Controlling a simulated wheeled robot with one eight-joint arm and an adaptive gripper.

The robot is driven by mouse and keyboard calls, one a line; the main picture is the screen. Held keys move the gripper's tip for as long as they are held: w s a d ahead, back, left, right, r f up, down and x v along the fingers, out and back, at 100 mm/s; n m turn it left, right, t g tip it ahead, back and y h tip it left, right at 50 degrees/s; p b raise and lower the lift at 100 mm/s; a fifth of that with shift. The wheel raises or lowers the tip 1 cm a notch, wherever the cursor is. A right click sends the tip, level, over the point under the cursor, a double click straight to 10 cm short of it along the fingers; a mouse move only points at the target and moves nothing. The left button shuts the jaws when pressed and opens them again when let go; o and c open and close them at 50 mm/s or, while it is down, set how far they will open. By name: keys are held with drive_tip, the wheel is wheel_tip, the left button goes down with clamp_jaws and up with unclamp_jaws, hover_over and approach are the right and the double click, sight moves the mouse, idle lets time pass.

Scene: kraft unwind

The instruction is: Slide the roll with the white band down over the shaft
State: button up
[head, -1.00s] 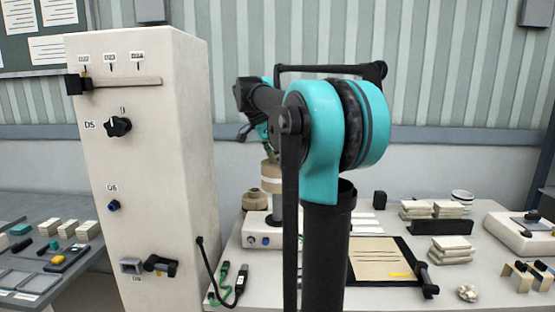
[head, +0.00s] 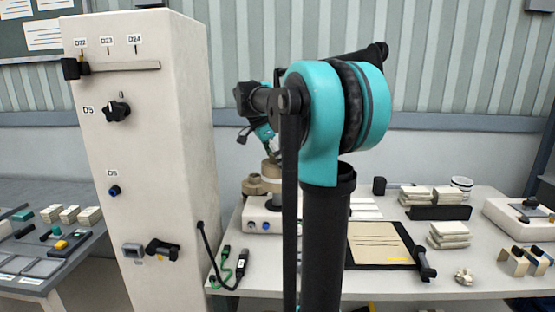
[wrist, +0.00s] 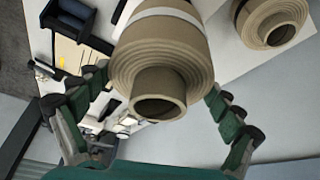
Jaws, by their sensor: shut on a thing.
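The roll with the white band (wrist: 165,52) is a brown kraft roll, seen end-on with its hollow core toward the wrist camera. My gripper (wrist: 158,84) is shut on it, with green and black fingers at either side. In the head view this roll (head: 271,172) is upright above the white shaft unit (head: 258,227), partly hidden by my arm. The shaft is mostly hidden, and I cannot tell how far the roll is over it.
A second kraft roll (head: 252,187) stands close to the left; it also shows in the wrist view (wrist: 270,24). A tall pale cabinet (head: 150,200) stands left. A clipboard (head: 380,245) and white stacks (head: 448,235) lie on the table to the right.

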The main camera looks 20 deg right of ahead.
drive_tip(key=shift+f, duration=2.5)
drive_tip(key=shift+f, duration=0.8)
idle(0.6)
drive_tip(key=o, duration=0.8)
drive_tip(key=shift+o, duration=0.2)
